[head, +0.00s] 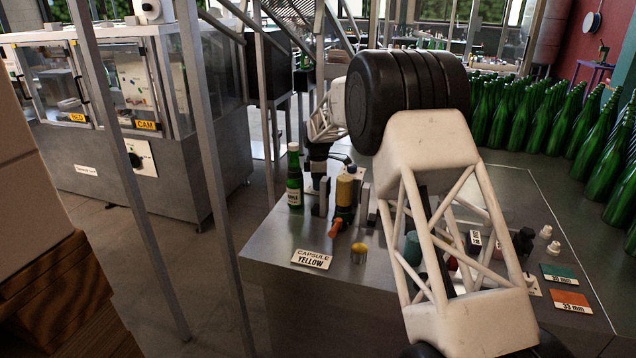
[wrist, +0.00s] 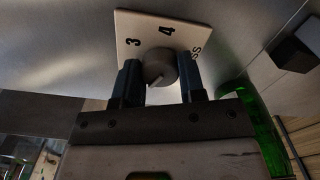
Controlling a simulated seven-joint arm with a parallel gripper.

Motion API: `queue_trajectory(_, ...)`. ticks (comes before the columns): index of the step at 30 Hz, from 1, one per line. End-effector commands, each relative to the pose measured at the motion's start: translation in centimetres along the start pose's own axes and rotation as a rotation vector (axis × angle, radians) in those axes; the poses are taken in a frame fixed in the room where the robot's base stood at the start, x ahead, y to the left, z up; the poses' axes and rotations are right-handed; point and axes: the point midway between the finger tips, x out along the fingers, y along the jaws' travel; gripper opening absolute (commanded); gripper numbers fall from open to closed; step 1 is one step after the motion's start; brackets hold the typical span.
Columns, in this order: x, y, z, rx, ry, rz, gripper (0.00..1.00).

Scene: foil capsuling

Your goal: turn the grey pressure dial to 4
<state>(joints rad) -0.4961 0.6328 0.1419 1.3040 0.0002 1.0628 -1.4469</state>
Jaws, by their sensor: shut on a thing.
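The grey pressure dial (wrist: 160,66) is a round knob on a pale plate (wrist: 130,23) in the wrist view. The plate carries printed numbers; 3 shows at its upper left and 4 above the dial. Part of a word ending in "SS" shows at the right. My gripper (wrist: 160,74) has one dark finger on each side of the dial and is shut on it. A light mark shows on the lower part of the dial's face; I cannot tell its exact setting. I cannot make out the dial in the head view.
In the head view, a green bottle (head: 294,178) stands at the bench's left edge. A "CAPSULE YELLOW" card (head: 312,259) and a yellow-topped capsule (head: 359,254) are in front. Coloured 30 mm (head: 559,273) and 33 mm (head: 570,301) cards lie at right. Several green bottles (head: 497,118) stand behind.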

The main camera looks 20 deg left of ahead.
Motion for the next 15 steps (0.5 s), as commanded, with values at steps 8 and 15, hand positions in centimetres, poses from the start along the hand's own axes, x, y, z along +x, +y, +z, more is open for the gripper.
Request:
queue_trajectory(8, -0.01, 0.00, 0.08, -0.001, 0.000, 0.000, 0.63)
queue_trajectory(15, -0.02, 0.00, 0.05, -0.001, 0.000, 0.000, 0.63)
